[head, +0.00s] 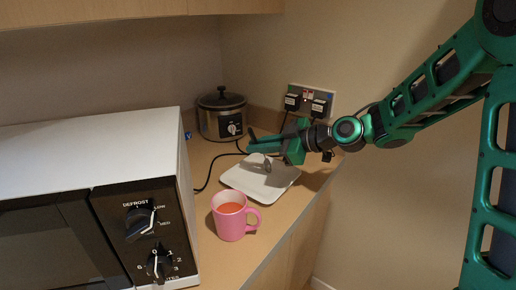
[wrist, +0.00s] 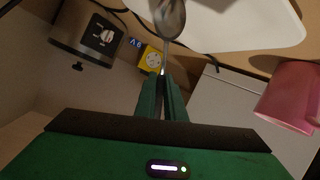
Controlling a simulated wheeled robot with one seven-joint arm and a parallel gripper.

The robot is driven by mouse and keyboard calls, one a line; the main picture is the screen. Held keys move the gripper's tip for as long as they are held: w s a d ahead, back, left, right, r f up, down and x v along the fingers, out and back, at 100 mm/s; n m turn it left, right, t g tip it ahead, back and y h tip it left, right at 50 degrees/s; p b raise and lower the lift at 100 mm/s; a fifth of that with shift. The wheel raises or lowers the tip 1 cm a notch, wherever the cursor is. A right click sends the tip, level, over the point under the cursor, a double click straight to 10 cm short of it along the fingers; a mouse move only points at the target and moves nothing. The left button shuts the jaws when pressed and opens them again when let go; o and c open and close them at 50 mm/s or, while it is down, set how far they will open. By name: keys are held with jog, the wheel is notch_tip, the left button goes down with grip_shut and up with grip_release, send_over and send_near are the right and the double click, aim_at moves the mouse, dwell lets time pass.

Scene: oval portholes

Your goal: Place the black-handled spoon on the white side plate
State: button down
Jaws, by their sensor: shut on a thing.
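The white side plate (head: 245,187) lies on the counter, a rounded square; its edge also shows in the wrist view (wrist: 245,28). My gripper (head: 262,146) is above the plate's far part. It is shut on the spoon (wrist: 169,20), whose metal bowl extends beyond my fingertips (wrist: 163,80) beside the plate's edge in the wrist view. In the head view a small grey part, seemingly the bowl, hangs below my fingers over the plate; I cannot tell whether it touches. Most of the handle is hidden by my fingers.
A pink mug (head: 229,222) with an orange-red drink stands just in front of the plate. A slow cooker (head: 221,117) is behind it, and a microwave (head: 90,160) is at the left. A black cable crosses the counter. Wall plugs (head: 306,103) are at the back.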

jog(key=shift+f, duration=0.25)
jog(key=c, duration=1.8)
grip_release()
jog(key=shift+c, duration=0.2)
jog(key=v, duration=1.2)
